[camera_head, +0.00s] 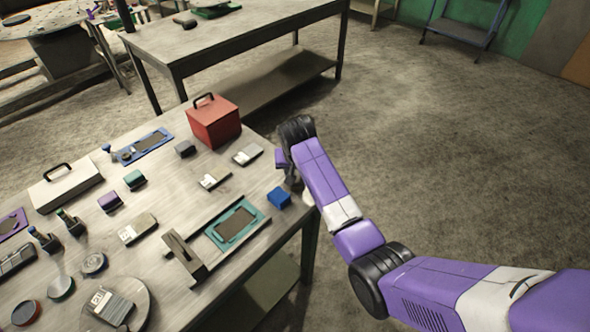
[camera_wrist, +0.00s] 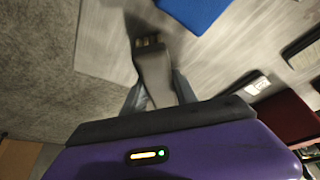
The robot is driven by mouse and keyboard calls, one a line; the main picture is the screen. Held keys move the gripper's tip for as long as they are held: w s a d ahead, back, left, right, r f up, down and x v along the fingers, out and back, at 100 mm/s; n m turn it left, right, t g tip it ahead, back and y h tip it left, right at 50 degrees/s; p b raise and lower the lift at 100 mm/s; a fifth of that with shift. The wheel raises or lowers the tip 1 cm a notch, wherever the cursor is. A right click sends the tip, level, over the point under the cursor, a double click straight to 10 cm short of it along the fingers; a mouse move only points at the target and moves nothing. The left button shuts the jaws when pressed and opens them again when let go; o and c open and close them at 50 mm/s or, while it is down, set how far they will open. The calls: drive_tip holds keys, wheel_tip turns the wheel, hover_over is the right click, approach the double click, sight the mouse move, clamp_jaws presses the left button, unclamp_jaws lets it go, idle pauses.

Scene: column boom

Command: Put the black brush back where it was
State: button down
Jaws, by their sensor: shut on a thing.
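My gripper (camera_wrist: 158,88) is in the wrist view, its two grey-blue fingers shut on a dark, narrow thing that looks like the black brush (camera_wrist: 152,68). The brush sticks out beyond the fingers, over or near the table edge; the picture is blurred, so I cannot tell whether it touches the table. In the head view my gripper is mostly hidden behind my purple arm, at the right edge of the table (camera_head: 150,285). I cannot make out the brush there.
A blue block (camera_head: 278,197) lies near the table's right edge, close to my gripper. A red toolbox (camera_head: 214,122) stands behind. Several small boxes and tools fill the left. Floor at right is open.

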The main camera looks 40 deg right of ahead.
drive_tip(key=shift+f, duration=0.15)
drive_tip(key=c, duration=1)
unclamp_jaws()
drive_tip(key=shift+o, duration=0.2)
drive_tip(key=v, duration=1.2)
drive_tip(key=shift+b, duration=0.4)
